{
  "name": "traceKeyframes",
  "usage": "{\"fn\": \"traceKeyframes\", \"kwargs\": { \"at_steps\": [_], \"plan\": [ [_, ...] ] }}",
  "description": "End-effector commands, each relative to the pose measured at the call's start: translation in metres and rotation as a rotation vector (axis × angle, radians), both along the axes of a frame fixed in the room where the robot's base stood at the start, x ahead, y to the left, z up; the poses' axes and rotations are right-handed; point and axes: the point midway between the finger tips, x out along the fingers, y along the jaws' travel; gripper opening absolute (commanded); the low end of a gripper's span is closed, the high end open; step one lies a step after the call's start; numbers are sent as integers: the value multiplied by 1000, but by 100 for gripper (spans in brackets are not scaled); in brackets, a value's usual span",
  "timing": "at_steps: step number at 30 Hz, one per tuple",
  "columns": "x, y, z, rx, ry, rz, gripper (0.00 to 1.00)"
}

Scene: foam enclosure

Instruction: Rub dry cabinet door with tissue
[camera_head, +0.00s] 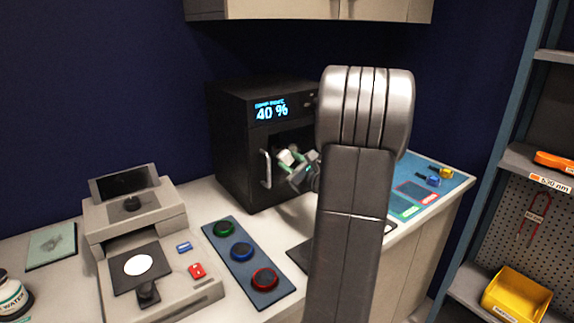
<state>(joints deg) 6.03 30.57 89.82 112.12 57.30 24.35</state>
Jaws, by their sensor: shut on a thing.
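The black dry cabinet (228,150) stands on the counter against the dark wall, its blue display reading 40 %. Its front door (259,184) has a pale vertical handle (265,168) on the left side. My gripper (291,166) is in front of the door, just right of the handle. It is shut on a small white tissue (286,156), which is close to the door's face. I cannot tell whether the tissue touches the door. My arm hides the cabinet's right side and part of the gripper.
A grey instrument (180,216) with a tilted screen stands at left. A blue panel (244,258) with green, blue and red knobs lies on the counter before the cabinet. A blue mat (446,186) with small items lies at right. A shelf rack with a yellow bin (515,297) stands farther right.

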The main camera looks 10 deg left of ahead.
Motion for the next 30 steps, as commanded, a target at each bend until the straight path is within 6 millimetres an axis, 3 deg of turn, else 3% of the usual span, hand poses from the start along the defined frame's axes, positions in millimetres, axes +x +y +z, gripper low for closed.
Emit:
{"fn": "traceKeyframes", "kwargs": {
  "at_steps": [24, 30],
  "plan": [
    [39, -41, 0, 0, 0, -1, 13],
    [43, -40, -1, 0, -1, 0, 13]
  ]
}}
